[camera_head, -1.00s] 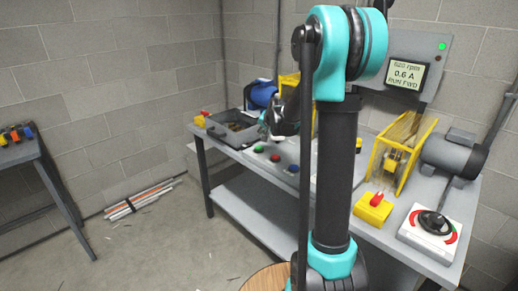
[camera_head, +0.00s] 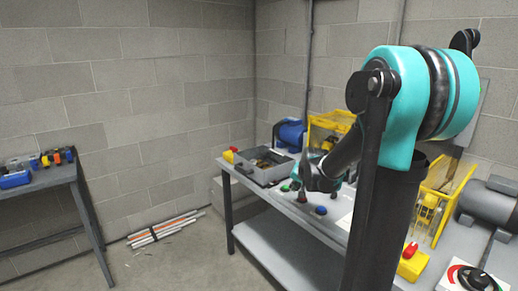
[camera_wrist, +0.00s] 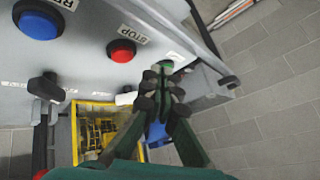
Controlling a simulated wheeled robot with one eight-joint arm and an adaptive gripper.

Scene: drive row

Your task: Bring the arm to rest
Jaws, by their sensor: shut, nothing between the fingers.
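My gripper (camera_wrist: 163,72) is shut and empty in the wrist view, its dark green fingers together, in line with the green button (camera_wrist: 167,62) and partly covering it. I cannot tell whether they touch. In the head view my gripper (camera_head: 304,163) hangs by the bench (camera_head: 285,255), over the button row. My arm is bent, with its upper part large at the right. The red button (camera_wrist: 121,50) and blue button (camera_wrist: 38,25) show clear of the fingers in the wrist view.
A grey tray (camera_head: 264,166) and a blue machine (camera_head: 290,134) stand at the bench's far end, beside a yellow guard (camera_head: 330,122). A yellow switch box (camera_head: 412,263) and grey motor (camera_head: 487,208) are at right. A side table (camera_head: 35,190) stands left; floor between is mostly clear.

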